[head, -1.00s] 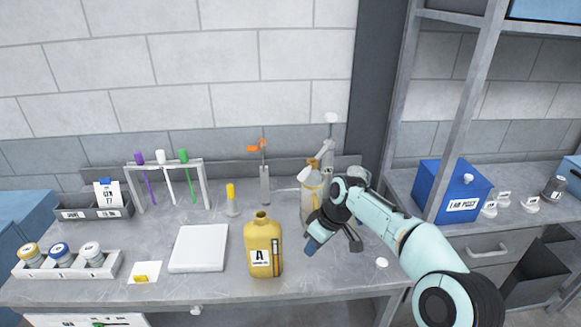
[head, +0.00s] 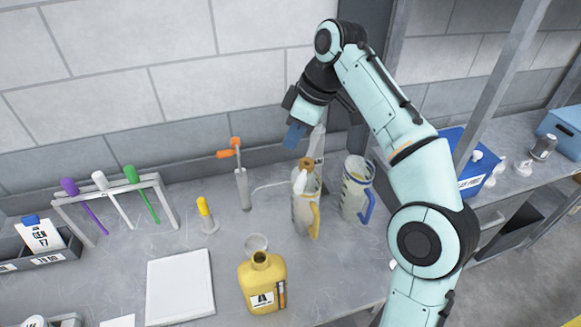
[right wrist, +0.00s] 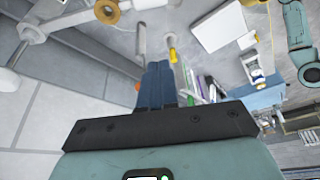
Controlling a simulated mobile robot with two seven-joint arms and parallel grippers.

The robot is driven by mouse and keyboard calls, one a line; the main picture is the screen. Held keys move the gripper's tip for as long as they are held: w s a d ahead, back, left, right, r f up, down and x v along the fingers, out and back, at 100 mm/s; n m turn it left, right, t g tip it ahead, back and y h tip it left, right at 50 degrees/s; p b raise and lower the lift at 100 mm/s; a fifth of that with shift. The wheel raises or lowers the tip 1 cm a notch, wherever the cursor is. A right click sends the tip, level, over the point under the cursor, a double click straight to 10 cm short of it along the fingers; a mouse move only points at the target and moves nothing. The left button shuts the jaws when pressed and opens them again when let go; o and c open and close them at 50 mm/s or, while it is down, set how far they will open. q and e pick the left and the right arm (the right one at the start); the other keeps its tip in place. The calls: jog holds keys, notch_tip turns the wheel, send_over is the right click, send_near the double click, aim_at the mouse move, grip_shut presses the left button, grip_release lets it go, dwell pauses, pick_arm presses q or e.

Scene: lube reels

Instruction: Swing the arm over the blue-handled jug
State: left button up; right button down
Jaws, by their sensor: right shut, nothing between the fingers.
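The blue-handled jug (head: 355,190) is clear and stands upright on the bench, its blue handle on the right. Left of it stands a clear jug with a yellow handle (head: 306,210). The swing arm, with a brass-coloured ring (head: 306,163) and a pale nozzle (head: 300,182), is over the yellow-handled jug. Its post is partly hidden behind my right gripper (head: 294,136). This gripper is shut and empty, above and left of the ring, its blue fingers pointing down. In the right wrist view the blue fingers (right wrist: 160,70) are together, below and right of the ring (right wrist: 107,12). My left gripper is out of view.
A yellow container (head: 262,284) stands at the front. A grey stand with an orange-handled crank (head: 241,185) is left of the jugs. My right arm passes above the bench's right side.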

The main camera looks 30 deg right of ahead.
notch_tip(320, 180, down, 11)
jog(key=shift+r, duration=0.2)
dwell(0.6)
jog(key=shift+w+d, duration=0.1)
